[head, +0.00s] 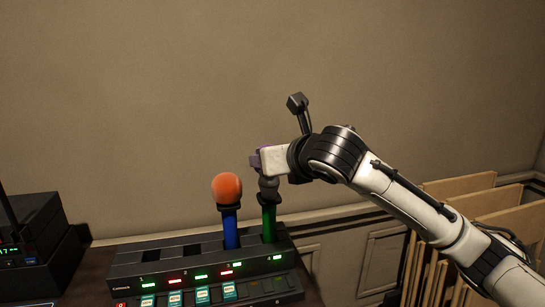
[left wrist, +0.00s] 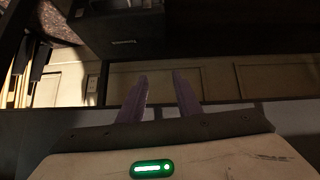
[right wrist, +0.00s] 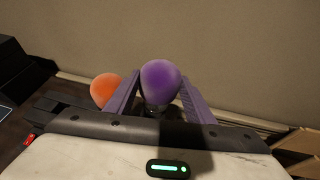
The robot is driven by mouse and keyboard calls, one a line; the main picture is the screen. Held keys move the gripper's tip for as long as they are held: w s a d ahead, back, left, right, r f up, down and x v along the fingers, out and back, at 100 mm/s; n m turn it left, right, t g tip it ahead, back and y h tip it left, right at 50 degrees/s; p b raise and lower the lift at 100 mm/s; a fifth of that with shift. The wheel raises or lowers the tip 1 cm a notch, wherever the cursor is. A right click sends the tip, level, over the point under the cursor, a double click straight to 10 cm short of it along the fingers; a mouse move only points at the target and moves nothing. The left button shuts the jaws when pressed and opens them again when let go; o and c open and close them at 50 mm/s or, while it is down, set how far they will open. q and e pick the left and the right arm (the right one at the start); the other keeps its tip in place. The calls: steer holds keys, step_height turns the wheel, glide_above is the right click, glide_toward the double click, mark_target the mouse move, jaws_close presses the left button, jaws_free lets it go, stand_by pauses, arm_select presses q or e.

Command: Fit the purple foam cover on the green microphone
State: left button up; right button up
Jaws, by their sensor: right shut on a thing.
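The green microphone (head: 269,224) stands upright in the rack, its dark head just under my right gripper (head: 257,161). The purple foam cover (right wrist: 160,80) is between my right gripper's fingers in the right wrist view, and the gripper is shut on it. The cover is mostly hidden in the head view. A dark part shows under the cover in the right wrist view; I cannot tell how far the cover sits over the microphone head. My left gripper (left wrist: 160,78) is open and empty, seen only in its own wrist view.
A blue microphone (head: 230,228) with an orange foam cover (head: 227,188) stands close left of the green one. The rack (head: 170,259) has empty slots at left and lit buttons in front. A dark device (head: 37,245) stands at far left. Wooden boards (head: 470,215) lean at right.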

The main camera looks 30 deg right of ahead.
mark_target(272, 180)
stand_by(0.3)
steer(key=shift+f+b, duration=0.65)
steer(key=shift+f, duration=2.05)
stand_by(0.4)
steer(key=o, duration=1.5)
steer(key=shift+s+r, duration=0.1)
steer(key=shift+s+r+p, duration=0.15)
steer(key=shift+s+p, duration=0.05)
steer(key=shift+p, duration=0.15)
steer(key=shift+p+v, duration=1.25)
steer(key=shift+v, duration=0.55)
steer(key=shift+p+v, duration=0.8)
steer(key=shift+v, duration=0.55)
